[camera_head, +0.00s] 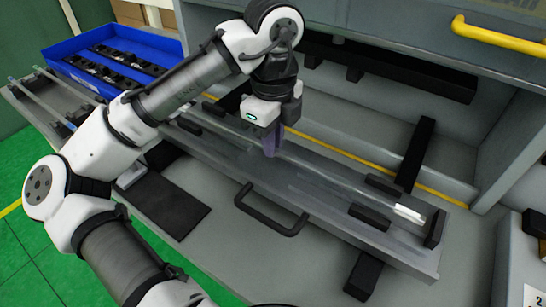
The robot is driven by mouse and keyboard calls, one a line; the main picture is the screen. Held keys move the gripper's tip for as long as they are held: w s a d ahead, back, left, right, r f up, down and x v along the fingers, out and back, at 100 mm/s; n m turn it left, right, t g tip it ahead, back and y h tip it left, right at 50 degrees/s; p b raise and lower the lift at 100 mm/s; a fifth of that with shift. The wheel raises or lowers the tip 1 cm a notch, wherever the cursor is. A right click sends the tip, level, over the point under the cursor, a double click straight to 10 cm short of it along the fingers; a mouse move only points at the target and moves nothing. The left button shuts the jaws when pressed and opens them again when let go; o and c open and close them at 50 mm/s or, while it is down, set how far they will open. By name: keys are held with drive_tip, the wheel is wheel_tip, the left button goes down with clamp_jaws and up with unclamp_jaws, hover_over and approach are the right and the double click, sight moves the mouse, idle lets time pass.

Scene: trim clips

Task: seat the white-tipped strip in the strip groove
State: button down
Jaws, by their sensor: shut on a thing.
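The white-tipped strip (345,181) is a thin, pale, see-through bar running diagonally along the grey fixture plate. Its white tip (409,213) is at the right end, between black blocks and close to the end block (435,229). My gripper (270,148) points down over the middle of the plate, with purple fingers shut on the strip. My arm covers part of the strip's left end. The strip groove runs along the plate (330,205) beneath the strip. I cannot tell whether the strip is in the groove or just above it.
A black handle (270,212) stands at the plate's front edge. A blue tray (75,48) with black parts is at the upper left, beside a grey rack with other strips (40,100). Black bars and a yellow rail (500,37) are behind.

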sight(273, 170)
drive_tip(key=shift+f, duration=2.35)
drive_tip(key=c, duration=1.5)
unclamp_jaws()
drive_tip(key=shift+f, duration=0.1)
drive_tip(key=shift+o, duration=0.2)
wheel_tip(273, 170, up, 12)
drive_tip(key=shift+s, duration=0.1)
